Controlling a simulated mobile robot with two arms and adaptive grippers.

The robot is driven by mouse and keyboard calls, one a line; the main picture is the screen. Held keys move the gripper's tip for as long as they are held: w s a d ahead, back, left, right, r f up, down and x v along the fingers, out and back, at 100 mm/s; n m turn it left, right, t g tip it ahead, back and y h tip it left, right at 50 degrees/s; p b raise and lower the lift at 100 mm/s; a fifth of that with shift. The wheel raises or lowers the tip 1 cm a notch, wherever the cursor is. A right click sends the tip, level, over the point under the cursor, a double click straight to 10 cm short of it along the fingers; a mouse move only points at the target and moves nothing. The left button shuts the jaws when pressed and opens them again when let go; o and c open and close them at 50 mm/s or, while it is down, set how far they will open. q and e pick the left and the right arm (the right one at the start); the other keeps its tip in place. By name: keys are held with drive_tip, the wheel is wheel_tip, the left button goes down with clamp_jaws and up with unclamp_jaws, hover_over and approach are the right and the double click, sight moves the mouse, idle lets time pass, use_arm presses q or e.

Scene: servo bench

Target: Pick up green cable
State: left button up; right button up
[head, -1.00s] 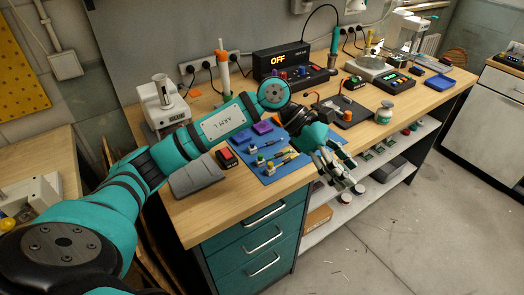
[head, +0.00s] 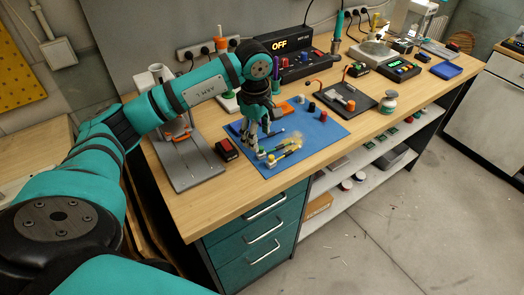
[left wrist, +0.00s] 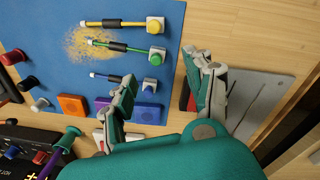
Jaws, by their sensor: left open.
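The green cable lies on the blue mat, its green-topped end block (left wrist: 156,55) and thin cable showing in the left wrist view. In the head view its green end (head: 261,154) is beside my fingers. A yellow cable (left wrist: 118,23) and a blue cable (left wrist: 122,81) lie roughly parallel on either side of it. My left gripper (head: 252,148) points down over the mat's left part. In the left wrist view the left gripper (left wrist: 162,78) is open and empty, its fingers spread near the green and blue end blocks. My right gripper is not in view.
The blue mat (head: 325,130) has a yellow powdery patch (left wrist: 85,43). The power supply (head: 285,57) reads OFF behind.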

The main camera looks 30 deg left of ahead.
sight(261, 148)
use_arm(q)
drive_tip(key=shift+f, duration=0.75)
drive_tip(key=f, duration=0.1)
drive_tip(key=f+p, duration=0.1)
drive_tip(key=f, duration=0.1)
drive_tip(key=f+p, duration=0.1)
drive_tip(key=f, duration=0.1)
drive_tip(key=shift+w+d, duration=0.2)
drive_tip(key=shift+w, duration=0.15)
drive_tip(key=shift+f, duration=0.2)
drive_tip(key=c, duration=0.9)
drive_tip(key=shift+r, duration=0.1)
drive_tip(key=shift+c, duration=0.2)
